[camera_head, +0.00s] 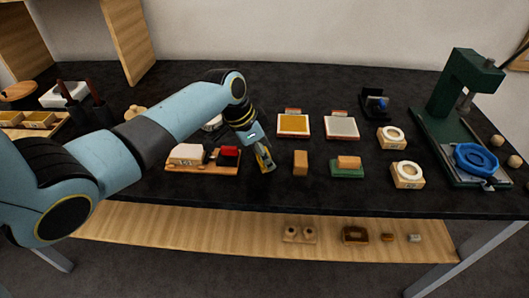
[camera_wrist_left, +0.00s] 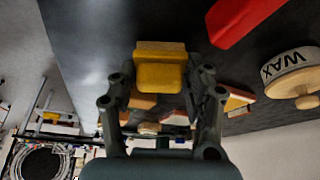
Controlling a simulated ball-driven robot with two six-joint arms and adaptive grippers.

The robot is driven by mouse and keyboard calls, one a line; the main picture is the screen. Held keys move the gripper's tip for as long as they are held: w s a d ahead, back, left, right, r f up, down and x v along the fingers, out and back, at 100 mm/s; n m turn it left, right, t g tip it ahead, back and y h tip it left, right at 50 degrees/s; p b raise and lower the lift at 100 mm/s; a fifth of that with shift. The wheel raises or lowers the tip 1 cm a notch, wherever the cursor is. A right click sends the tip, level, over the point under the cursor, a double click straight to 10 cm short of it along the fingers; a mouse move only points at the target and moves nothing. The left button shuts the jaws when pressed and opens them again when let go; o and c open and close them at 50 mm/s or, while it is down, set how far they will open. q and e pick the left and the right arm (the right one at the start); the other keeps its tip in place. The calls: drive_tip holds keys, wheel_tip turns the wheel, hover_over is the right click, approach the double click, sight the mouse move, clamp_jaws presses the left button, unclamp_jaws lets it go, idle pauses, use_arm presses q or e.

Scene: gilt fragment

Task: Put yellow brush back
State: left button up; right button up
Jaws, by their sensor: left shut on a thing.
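My left gripper (camera_head: 264,158) reaches in from the left and points down over the dark table, just right of a small wooden tray (camera_head: 203,168). It is shut on the yellow brush (camera_wrist_left: 160,72), which shows between the two fingers in the left wrist view. In the head view only a small yellow part of the brush shows at the fingertips. The tray carries a white block (camera_head: 187,153) and a red block (camera_head: 229,151). My right gripper is in neither view.
Right of the gripper stand an upright tan block (camera_head: 300,163) and a green-based block (camera_head: 347,168). Behind are a yellow pad (camera_head: 293,124) and a white pad (camera_head: 341,127). A green press (camera_head: 466,90) stands far right. A round WAX container (camera_wrist_left: 292,72) shows in the wrist view.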

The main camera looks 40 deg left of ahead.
use_arm(q)
drive_tip(key=shift+f, duration=0.15)
drive_tip(key=o, duration=1.1)
drive_tip(key=shift+r, duration=0.25)
drive_tip(key=v, duration=1.2)
drive_tip(key=shift+f, duration=0.1)
